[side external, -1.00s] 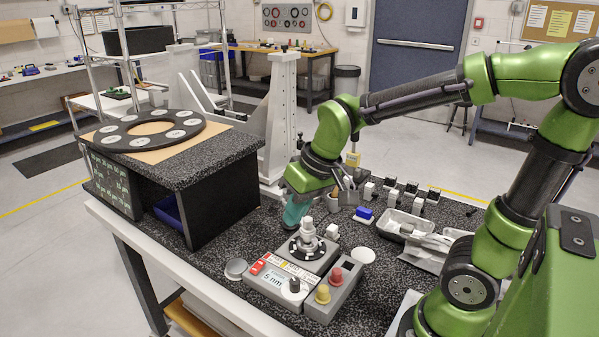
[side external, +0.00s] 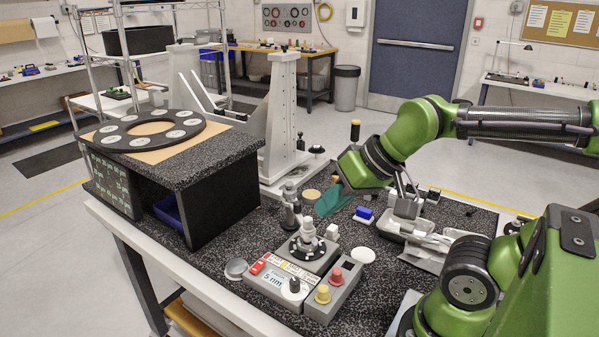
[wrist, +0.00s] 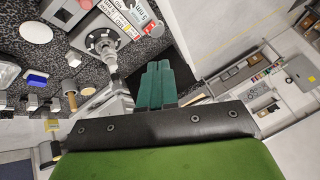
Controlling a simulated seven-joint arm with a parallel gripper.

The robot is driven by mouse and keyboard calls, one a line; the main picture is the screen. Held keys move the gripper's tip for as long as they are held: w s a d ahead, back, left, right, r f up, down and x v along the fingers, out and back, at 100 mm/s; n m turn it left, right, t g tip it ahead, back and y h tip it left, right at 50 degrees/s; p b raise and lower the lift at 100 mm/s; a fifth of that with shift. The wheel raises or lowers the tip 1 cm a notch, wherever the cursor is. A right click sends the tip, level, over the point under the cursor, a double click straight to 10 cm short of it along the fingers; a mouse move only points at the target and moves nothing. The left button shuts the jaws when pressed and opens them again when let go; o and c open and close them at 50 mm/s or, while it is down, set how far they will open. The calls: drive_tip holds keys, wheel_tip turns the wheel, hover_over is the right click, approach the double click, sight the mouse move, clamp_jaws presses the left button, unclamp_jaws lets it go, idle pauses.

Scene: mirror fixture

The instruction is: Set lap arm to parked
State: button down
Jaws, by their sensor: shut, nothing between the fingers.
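A small machine (side external: 275,283) stands on the speckled bench, with a round dark disc (side external: 296,252) and a pale stepped knob on top. Just behind it a grey upright post (side external: 290,208) stands; it may be the lap arm, but I cannot tell for sure. In the wrist view the disc (wrist: 98,41) is at upper middle, with a grey metal piece (wrist: 117,103) below it, partly hidden by my gripper. My gripper (side external: 324,209), with teal fingers, is shut and empty, right of the post and above the bench. Its fingers show in the wrist view (wrist: 157,70).
A control box with a red button (side external: 335,277) and yellow button (side external: 323,294) stands at the machine's front right. A blue block (side external: 364,213) and metal trays (side external: 405,228) lie to the right. A raised shelf (side external: 215,165) bounds the left; a tall grey bracket (side external: 283,115) stands behind.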

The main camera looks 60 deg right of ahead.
idle(0.4)
drive_tip(key=c, duration=1.6)
unclamp_jaws()
drive_tip(key=shift+d+f, duration=0.1)
drive_tip(key=o, duration=0.6)
drive_tip(key=shift+m+g+h, duration=0.3)
drive_tip(key=shift+m+g, duration=0.1)
drive_tip(key=shift+g, duration=0.4)
drive_tip(key=w, duration=0.1)
drive_tip(key=w+d, duration=0.2)
drive_tip(key=w, duration=0.1)
drive_tip(key=shift+d+f, duration=0.2)
drive_tip(key=shift+f, duration=0.05)
wheel_tip(320, 180, up, 2)
drive_tip(key=g+h, duration=0.1)
drive_tip(key=g, duration=0.5)
hover_over(297, 202)
drive_tip(key=shift+n, duration=0.3)
wheel_tip(297, 202, down, 16)
drive_tip(key=shift+r, duration=0.1)
clamp_jaws()
